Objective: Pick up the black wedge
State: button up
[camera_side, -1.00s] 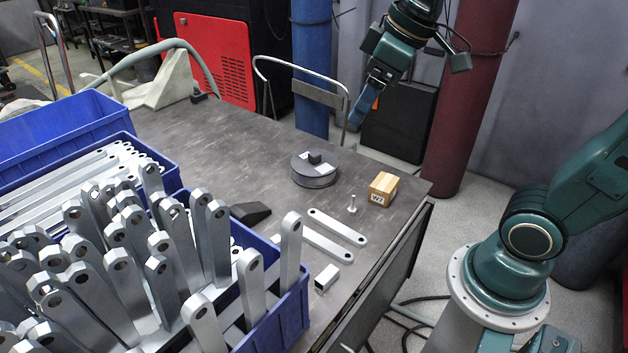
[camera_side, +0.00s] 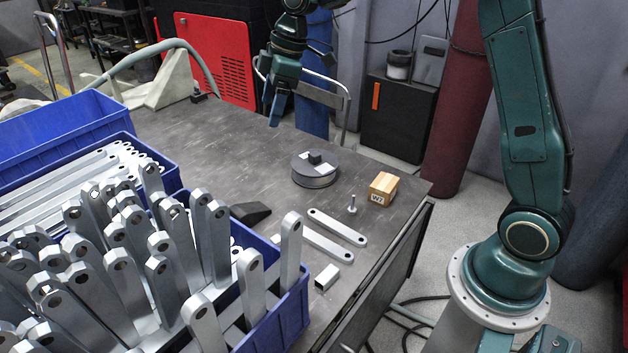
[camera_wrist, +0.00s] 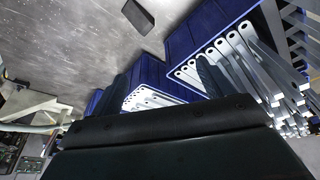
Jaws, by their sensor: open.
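The black wedge (camera_side: 250,213) lies on the dark table beside the front blue crate, close to its right rear corner. My gripper (camera_side: 275,118) is open and empty, pointing down above the back of the table. It is well behind and above the wedge, not touching it. In the wrist view my gripper (camera_wrist: 165,82) shows two dark fingers spread apart.
Blue crates (camera_side: 298,318) of galvanized brackets fill the table's left side, several brackets standing tall. A round grey disc (camera_side: 315,178) with a black block, a bolt (camera_side: 352,205), a wooden block (camera_side: 383,188), flat bars (camera_side: 338,227) and a square tube (camera_side: 327,278) lie to the right.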

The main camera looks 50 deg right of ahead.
jog(key=w+d+f+n+g+y, duration=0.1)
jog(key=w+d+f+n, duration=0.15)
jog(key=w+f, duration=0.7)
jog(key=n+g+y, duration=0.1)
jog(key=n, duration=0.3)
send_near(248, 208)
notch_tip(248, 208, up, 2)
jog(key=shift+s+d+r, duration=0.1)
jog(key=shift+d+r, duration=0.05)
jog(key=shift+d, duration=0.3)
jog(key=x, duration=0.8)
jog(key=shift+a+f, duration=0.1)
jog(key=shift+f, duration=0.15)
jog(key=shift+x, duration=2.6)
